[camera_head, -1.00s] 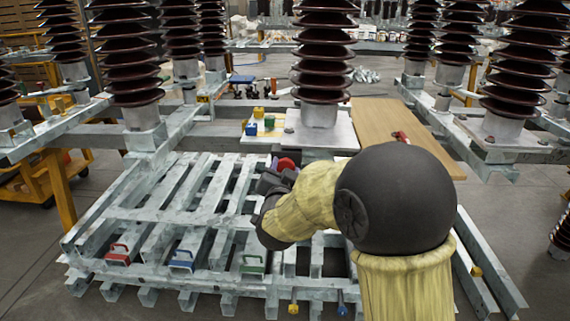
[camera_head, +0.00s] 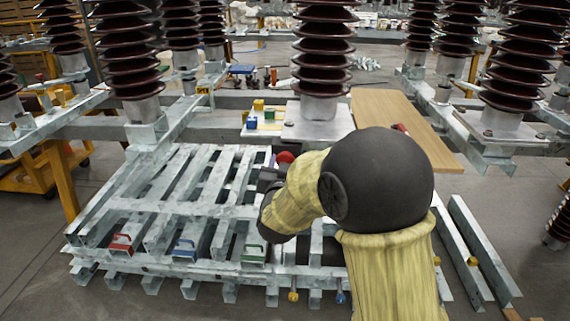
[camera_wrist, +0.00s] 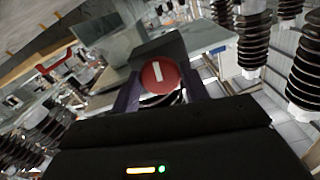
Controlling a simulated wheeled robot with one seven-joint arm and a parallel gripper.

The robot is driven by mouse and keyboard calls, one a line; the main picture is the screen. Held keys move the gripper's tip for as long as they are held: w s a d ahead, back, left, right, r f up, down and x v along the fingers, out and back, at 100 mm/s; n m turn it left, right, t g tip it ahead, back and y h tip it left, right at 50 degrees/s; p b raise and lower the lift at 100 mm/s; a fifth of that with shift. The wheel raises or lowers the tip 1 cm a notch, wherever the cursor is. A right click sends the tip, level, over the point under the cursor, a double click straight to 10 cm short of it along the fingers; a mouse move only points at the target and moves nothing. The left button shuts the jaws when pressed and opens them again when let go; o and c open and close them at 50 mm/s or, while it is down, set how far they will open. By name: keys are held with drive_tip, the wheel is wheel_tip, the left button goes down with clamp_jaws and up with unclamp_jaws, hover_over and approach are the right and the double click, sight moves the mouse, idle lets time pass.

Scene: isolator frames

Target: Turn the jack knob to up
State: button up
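A round red knob (camera_wrist: 159,76) with a short white bar on its face shows in the wrist view. The bar stands nearly upright in that picture, slightly tilted. In the head view the red knob (camera_head: 286,157) shows small behind my gripper (camera_head: 268,178). In the wrist view the fingers of my gripper (camera_wrist: 160,92) are apart, one on each side of the knob. I cannot tell whether they press on it. The body behind the knob is mostly hidden by my arm and gripper.
A tall brown insulator (camera_head: 322,50) stands behind. A wooden board (camera_head: 400,110) lies at the right.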

drive_tip(key=o, duration=0.4)
drive_tip(key=shift+f, duration=0.1)
drive_tip(key=shift+c, duration=0.2)
drive_tip(key=shift+s, duration=0.1)
drive_tip(key=s+b, duration=0.1)
drive_tip(key=s, duration=1.6)
drive_tip(key=shift+s+a, duration=0.15)
drive_tip(key=shift+a, duration=0.15)
